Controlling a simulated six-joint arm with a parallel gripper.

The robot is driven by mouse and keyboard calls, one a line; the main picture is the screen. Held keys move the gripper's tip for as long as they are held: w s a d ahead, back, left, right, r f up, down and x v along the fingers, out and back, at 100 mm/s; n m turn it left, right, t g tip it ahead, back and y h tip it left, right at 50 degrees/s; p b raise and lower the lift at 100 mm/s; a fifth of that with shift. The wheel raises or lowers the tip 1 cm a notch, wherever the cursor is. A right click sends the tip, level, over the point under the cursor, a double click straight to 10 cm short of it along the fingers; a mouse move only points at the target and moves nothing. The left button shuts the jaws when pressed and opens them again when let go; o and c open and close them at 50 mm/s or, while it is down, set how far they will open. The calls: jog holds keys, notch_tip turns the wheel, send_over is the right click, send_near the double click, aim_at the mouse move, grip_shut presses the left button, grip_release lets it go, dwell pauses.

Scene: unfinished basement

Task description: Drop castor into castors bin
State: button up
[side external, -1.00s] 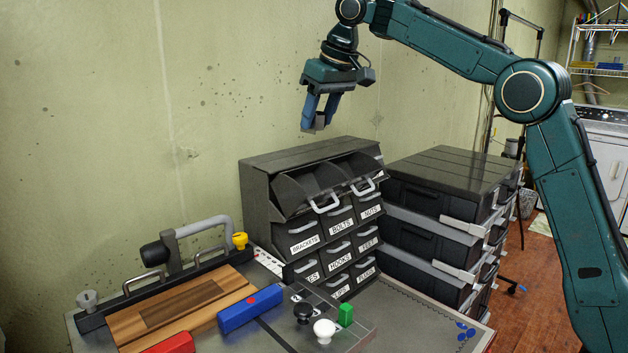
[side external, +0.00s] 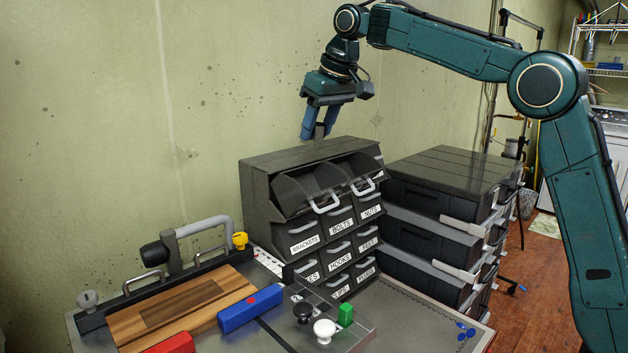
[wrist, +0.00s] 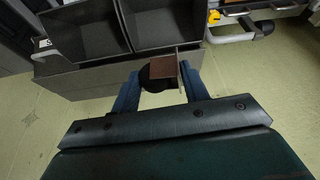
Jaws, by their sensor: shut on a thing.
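My gripper (side external: 319,133) hangs over the rear top of the dark drawer cabinet (side external: 262,200) in the side view. In the wrist view my gripper (wrist: 160,85) is shut on the castor (wrist: 154,72), which shows a dark round wheel and a brownish flat plate. In the side view only a small grey part of the castor shows between the fingers. The top-row bins (side external: 295,190) are tilted open. Their inside floors are partly hidden, and I cannot read a castors label. Two open bins (wrist: 80,35) lie just beyond the castor in the wrist view.
Closed labelled drawers, such as brackets (side external: 303,245), fill the cabinet's lower rows. A black drawer stack (side external: 440,180) stands to the right. A board fixture (side external: 175,305), a blue block (side external: 250,308) and knobs lie on the bench in front. The wall is close behind.

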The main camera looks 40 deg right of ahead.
aim_at(321, 136)
jog(key=shift+f, duration=1.9)
jog(key=o, duration=1.3)
jog(key=shift+c, duration=0.2)
jog(key=shift+v, duration=3.65)
jog(key=shift+r, duration=0.1)
